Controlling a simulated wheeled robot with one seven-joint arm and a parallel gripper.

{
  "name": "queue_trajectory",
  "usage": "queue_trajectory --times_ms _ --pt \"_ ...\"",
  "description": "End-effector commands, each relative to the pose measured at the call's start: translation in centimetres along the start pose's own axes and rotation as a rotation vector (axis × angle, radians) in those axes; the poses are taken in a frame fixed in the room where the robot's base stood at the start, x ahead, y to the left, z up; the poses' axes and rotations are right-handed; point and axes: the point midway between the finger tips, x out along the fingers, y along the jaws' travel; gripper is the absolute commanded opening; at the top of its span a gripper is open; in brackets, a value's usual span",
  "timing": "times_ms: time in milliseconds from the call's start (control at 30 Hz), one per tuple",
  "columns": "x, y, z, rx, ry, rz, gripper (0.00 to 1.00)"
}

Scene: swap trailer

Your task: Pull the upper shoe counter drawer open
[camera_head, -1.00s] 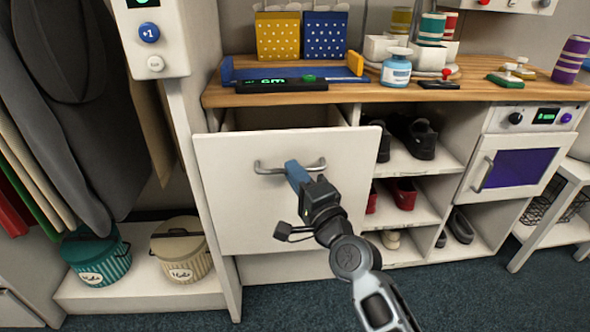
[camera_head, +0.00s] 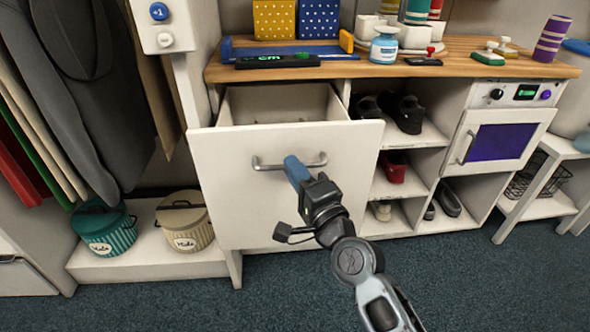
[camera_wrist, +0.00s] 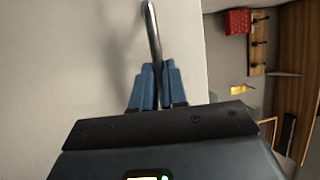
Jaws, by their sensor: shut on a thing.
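The upper shoe counter drawer (camera_head: 230,185) is a white box under the wooden counter top, and it stands well out from the cabinet. Its open inside (camera_head: 280,103) shows from above, with the bottom partly visible. A metal bar handle (camera_head: 268,165) runs across the upper part of its front. My gripper (camera_head: 292,166) has blue fingers and is shut on the handle near its middle. In the wrist view the blue fingers (camera_wrist: 157,88) close around the handle bar (camera_wrist: 152,35) from both sides, with the pale drawer front (camera_wrist: 85,70) behind.
Open shelves with shoes (camera_head: 405,112) stand right of the drawer, beside a white unit with a purple window (camera_head: 500,142). A teal bin (camera_head: 106,228) and a beige bin (camera_head: 184,222) sit at lower left. Blue carpet (camera_head: 270,285) in front is clear.

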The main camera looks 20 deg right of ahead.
Motion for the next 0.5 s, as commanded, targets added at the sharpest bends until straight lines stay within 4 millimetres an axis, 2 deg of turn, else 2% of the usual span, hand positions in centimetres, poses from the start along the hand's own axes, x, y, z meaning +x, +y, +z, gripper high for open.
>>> queue_trajectory --times_ms 67,100,333,500 --pt "-0.04 0.14 -0.04 0.000 0.001 0.002 0.00" --pt "-0.04 0.14 -0.04 0.000 0.001 0.002 0.14" --pt "-0.02 0.08 -0.03 0.000 0.000 0.001 0.36" --pt "-0.01 0.04 -0.01 0.000 0.000 0.001 0.37"
